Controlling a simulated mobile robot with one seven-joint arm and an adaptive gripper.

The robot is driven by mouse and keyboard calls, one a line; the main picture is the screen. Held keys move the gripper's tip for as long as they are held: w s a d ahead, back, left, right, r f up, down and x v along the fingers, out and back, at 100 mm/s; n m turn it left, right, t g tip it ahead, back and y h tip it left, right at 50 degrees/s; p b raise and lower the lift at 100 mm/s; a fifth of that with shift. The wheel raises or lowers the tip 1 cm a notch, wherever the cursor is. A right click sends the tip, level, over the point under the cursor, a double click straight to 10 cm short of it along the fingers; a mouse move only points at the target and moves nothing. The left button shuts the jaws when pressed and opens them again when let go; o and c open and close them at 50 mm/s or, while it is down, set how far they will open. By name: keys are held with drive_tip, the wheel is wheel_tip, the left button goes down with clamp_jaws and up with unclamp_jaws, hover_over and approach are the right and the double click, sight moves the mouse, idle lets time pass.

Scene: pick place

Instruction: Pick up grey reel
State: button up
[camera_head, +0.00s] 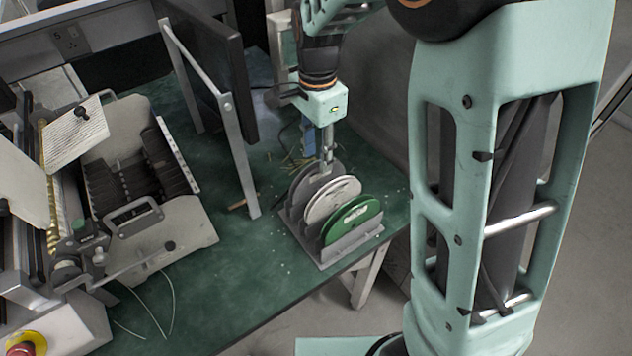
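The grey reel (300,184) stands upright at the back of a grey rack (350,246) on the green table. A pale, off-white reel (332,199) and a green reel (352,221) stand in front of it in the same rack and hide part of it. My gripper (326,160) points down at the top edge of the grey reel. Its fingers overlap the reel's upper rim in this view. I cannot tell whether they touch it or are closed on it.
A dark upright panel on a metal frame (239,165) stands left of the rack. A machine with a slotted tray (130,180) fills the table's left side. Small scraps lie behind the rack. The front middle of the green table (245,270) is mostly clear.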

sight(318, 173)
wheel_tip(318, 173, down, 7)
drive_tip(key=shift+r, duration=0.15)
drive_tip(key=shift+s, duration=0.1)
clamp_jaws()
idle(0.4)
